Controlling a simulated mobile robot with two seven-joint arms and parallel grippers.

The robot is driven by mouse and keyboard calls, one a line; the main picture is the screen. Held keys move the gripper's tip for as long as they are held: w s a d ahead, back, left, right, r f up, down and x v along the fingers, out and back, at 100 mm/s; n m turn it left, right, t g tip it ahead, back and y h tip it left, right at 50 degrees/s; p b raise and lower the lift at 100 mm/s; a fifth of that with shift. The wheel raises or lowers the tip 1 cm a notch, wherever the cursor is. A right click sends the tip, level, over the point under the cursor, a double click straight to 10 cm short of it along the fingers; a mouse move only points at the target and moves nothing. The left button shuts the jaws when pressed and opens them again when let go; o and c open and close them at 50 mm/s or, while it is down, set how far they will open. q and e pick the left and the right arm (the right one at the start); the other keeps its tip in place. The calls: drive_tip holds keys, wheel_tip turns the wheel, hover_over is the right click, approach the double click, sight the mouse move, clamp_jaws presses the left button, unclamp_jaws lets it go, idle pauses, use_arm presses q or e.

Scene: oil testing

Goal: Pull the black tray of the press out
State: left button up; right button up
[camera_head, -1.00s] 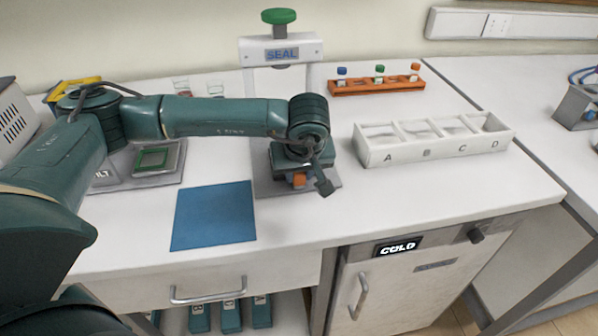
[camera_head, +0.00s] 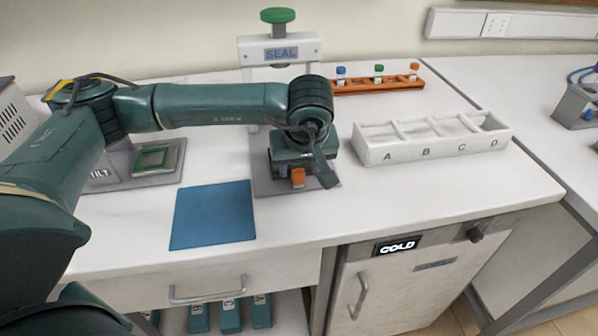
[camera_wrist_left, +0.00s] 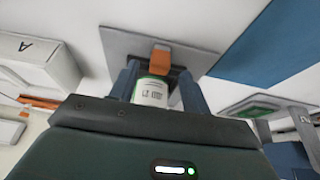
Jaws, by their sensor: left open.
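The press (camera_head: 281,52), white with a green knob and a SEAL label, stands at the back of the bench on a grey base plate (camera_head: 264,181). My left gripper (camera_head: 303,158) is over this base, in front of the press. An orange tab (camera_head: 298,177) shows below it. In the left wrist view the orange tab (camera_wrist_left: 160,58) sits at the edge of the dark tray (camera_wrist_left: 180,70) on the plate. A vial with a white and green label (camera_wrist_left: 152,91) stands between the open fingers. Contact cannot be told. Most of the tray is hidden by my gripper.
A white box (camera_head: 430,138) with compartments marked A to D stands right of the press. An orange rack (camera_head: 376,86) with vials is behind it. A blue mat (camera_head: 213,214) lies at front left, and a TILT device (camera_head: 130,170) stands farther left. Bench between the base and front edge is clear.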

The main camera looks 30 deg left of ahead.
use_arm(q)
drive_tip(key=v, duration=0.9)
drive_tip(key=shift+d+r+b, duration=0.15)
drive_tip(key=shift+r+b, duration=0.2)
drive_tip(key=shift+b, duration=0.05)
use_arm(e)
drive_tip(key=shift+a+r, duration=0.1)
drive_tip(key=shift+a, duration=0.1)
use_arm(q)
drive_tip(key=shift+s, duration=0.1)
use_arm(e)
drive_tip(key=shift+d, duration=0.1)
use_arm(q)
drive_tip(key=shift+f, duration=0.1)
use_arm(e)
drive_tip(key=shift+f, duration=0.2)
